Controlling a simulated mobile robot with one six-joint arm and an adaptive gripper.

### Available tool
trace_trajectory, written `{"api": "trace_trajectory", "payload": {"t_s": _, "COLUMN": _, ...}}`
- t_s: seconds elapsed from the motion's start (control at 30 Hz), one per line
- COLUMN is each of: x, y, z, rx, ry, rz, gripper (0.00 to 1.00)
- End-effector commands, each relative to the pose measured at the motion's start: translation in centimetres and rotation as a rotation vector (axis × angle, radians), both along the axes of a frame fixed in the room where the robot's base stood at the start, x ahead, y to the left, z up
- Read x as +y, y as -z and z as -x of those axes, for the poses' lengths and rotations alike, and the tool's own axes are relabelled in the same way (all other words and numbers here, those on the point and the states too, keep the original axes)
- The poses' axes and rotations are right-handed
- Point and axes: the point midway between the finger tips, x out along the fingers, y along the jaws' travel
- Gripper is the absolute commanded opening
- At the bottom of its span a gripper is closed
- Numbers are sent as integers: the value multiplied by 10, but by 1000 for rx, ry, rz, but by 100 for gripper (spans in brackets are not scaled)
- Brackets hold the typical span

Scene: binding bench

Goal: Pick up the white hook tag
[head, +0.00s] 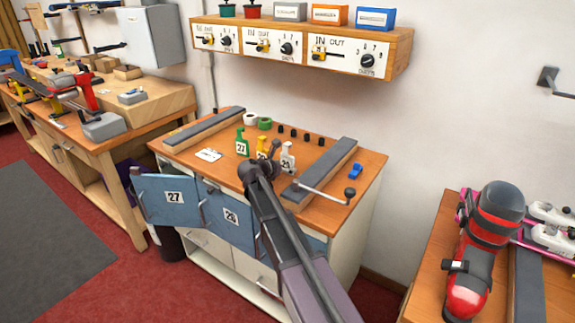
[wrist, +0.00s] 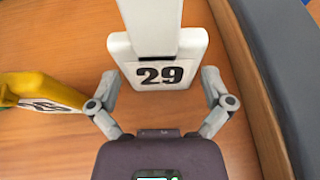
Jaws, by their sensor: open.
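The white hook tag (wrist: 158,45), marked 29, stands on the wooden bench top in the wrist view. It also shows in the head view (head: 287,158), just right of the end of my arm. My gripper (wrist: 160,78) is open, with one finger on each side of the tag's lower numbered part. A gap seems to show beside each fingertip, and I cannot tell whether either touches. The top of the tag runs out of the wrist view. In the head view my gripper (head: 268,155) partly hides the bench around the tags.
A yellow tag (wrist: 38,90) is close on the left; a green tag (head: 242,143) stands farther left. A grey bar (head: 325,165) lies to the right, with a lever (head: 325,192) in front. A blue clip (head: 355,171) lies beyond it.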

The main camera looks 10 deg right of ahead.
Motion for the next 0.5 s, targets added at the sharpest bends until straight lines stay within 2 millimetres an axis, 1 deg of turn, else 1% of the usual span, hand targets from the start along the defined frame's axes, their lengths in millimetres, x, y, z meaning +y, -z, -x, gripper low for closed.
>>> {"api": "trace_trajectory", "payload": {"t_s": 0.03, "x": -4, "y": 3, "z": -3, "rx": 0, "ry": 1, "rz": 0, "gripper": 100}}
{"api": "trace_trajectory", "payload": {"t_s": 0.13, "x": -7, "y": 4, "z": -5, "rx": 0, "ry": 1, "rz": 0, "gripper": 100}}
{"api": "trace_trajectory", "payload": {"t_s": 0.5, "x": -8, "y": 3, "z": -5, "rx": 0, "ry": 1, "rz": 0, "gripper": 100}}
